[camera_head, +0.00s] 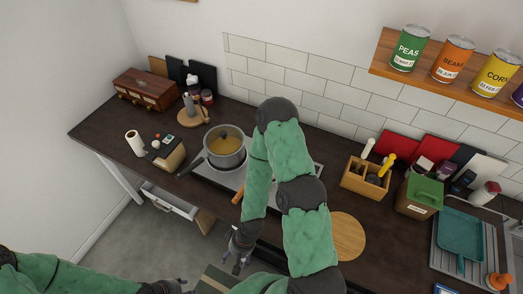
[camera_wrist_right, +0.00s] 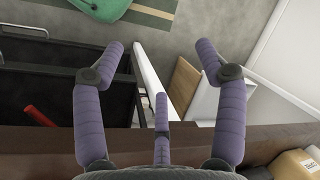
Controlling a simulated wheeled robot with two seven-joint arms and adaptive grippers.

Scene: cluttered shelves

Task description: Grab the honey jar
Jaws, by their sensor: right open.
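I cannot make out a honey jar for certain in either view. Small jars (camera_head: 207,97) stand at the back left of the counter by the wall, too small to read. My right gripper (camera_head: 238,256) hangs at the counter's front edge, below the stove. In the right wrist view its purple fingers (camera_wrist_right: 160,62) are spread wide with nothing between them. My left gripper (camera_head: 172,287) shows only partly at the bottom edge, and its jaws are unclear.
A wooden caddy (camera_head: 352,184), a green-lidded box (camera_head: 420,195) and a dish rack (camera_head: 446,262) fill the right counter. Cans (camera_head: 409,48) stand on the wall shelf. A drawer (camera_head: 172,203) is open at left.

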